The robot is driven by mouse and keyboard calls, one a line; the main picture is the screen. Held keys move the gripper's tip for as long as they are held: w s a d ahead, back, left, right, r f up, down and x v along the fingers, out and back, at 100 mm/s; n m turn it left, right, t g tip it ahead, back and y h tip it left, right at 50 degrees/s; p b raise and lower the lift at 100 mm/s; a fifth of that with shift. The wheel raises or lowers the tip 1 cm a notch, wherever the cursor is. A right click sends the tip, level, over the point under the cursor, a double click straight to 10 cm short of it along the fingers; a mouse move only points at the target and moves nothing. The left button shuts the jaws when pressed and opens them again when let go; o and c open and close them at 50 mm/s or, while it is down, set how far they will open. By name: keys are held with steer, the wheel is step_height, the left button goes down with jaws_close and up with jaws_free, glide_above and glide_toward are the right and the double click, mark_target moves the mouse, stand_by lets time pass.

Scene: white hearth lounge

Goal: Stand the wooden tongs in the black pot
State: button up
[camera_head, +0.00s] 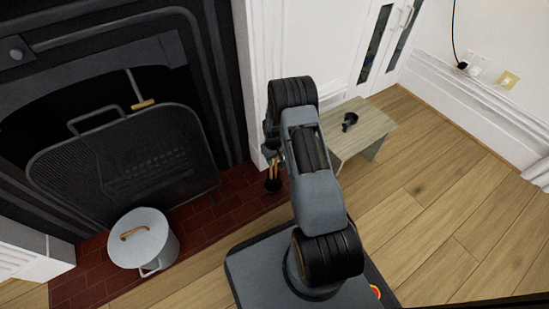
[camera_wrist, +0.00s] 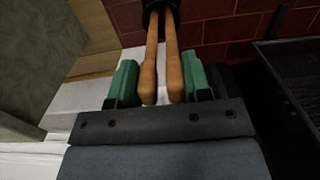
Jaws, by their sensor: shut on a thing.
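The wooden tongs (camera_wrist: 162,58) show in the wrist view as two light brown arms, their thicker ends between the green pads of my gripper (camera_wrist: 160,85). My gripper is shut on them. Their far ends run to the dark mouth of the black pot (camera_wrist: 152,12); how deep they reach is hidden. In the head view the tongs (camera_head: 272,171) hang nearly upright below my gripper (camera_head: 271,150), over the small black pot (camera_head: 273,186). The pot stands on the red brick hearth near its right end. My arm partly hides the gripper there.
A large pale lidded pot (camera_head: 143,244) stands on the hearth at the left. A mesh fire screen (camera_head: 120,165) fronts the fireplace. A low wooden bench (camera_head: 372,130) holds a small black object (camera_head: 349,121). Wooden floor (camera_head: 440,200) is clear at the right.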

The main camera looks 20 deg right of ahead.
steer(key=shift+f, duration=0.1)
steer(key=o, duration=1)
steer(key=shift+o, duration=0.2)
step_height(320, 180, up, 14)
steer(key=p, duration=0.5)
steer(key=shift+w+p, duration=0.2)
steer(key=shift+p, duration=0.2)
steer(key=shift+f, duration=0.1)
